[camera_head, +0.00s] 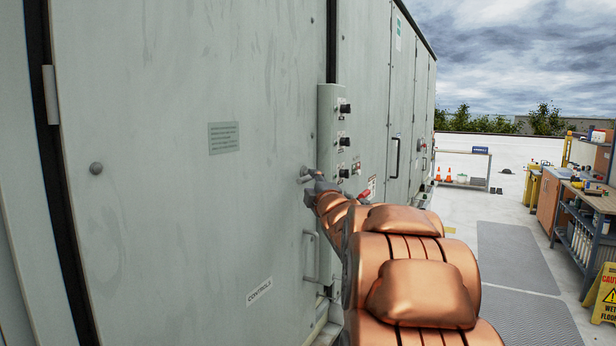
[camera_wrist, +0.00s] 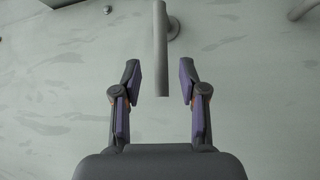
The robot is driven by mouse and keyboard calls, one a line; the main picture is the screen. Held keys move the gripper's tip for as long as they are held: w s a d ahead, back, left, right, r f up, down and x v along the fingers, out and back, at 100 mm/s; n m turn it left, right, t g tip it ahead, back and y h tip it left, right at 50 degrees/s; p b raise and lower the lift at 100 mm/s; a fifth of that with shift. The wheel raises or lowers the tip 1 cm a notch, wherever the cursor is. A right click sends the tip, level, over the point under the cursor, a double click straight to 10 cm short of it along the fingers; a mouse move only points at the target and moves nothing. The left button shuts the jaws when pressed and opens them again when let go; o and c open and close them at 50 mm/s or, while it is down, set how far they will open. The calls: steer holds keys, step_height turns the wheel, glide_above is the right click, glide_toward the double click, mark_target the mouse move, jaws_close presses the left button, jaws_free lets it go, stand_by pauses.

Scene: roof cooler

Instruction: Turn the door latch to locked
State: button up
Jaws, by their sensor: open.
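The door latch (camera_wrist: 160,48) is a grey bar on a round boss, standing out from the pale grey cabinet door (camera_head: 200,200). In the wrist view the bar runs up and down in the picture, and its lower end lies between my fingertips. My gripper (camera_wrist: 160,75) is open, with one purple-padded finger on each side of the bar and a gap on both sides. In the head view the latch (camera_head: 306,172) shows small at the door's right edge, with my gripper (camera_head: 318,182) right by it and partly hidden by my arm.
A door handle (camera_head: 312,257) stands below the latch. A control box (camera_head: 330,130) with black knobs is just right of the door. A workbench (camera_head: 590,200) and a yellow wet-floor sign (camera_head: 604,292) stand at the right. Grey mats (camera_head: 515,258) lie on the open roof floor.

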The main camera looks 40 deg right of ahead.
mark_target(309, 180)
steer(key=shift+p+x, duration=0.9)
steer(key=shift+x, duration=1.55)
jaws_close()
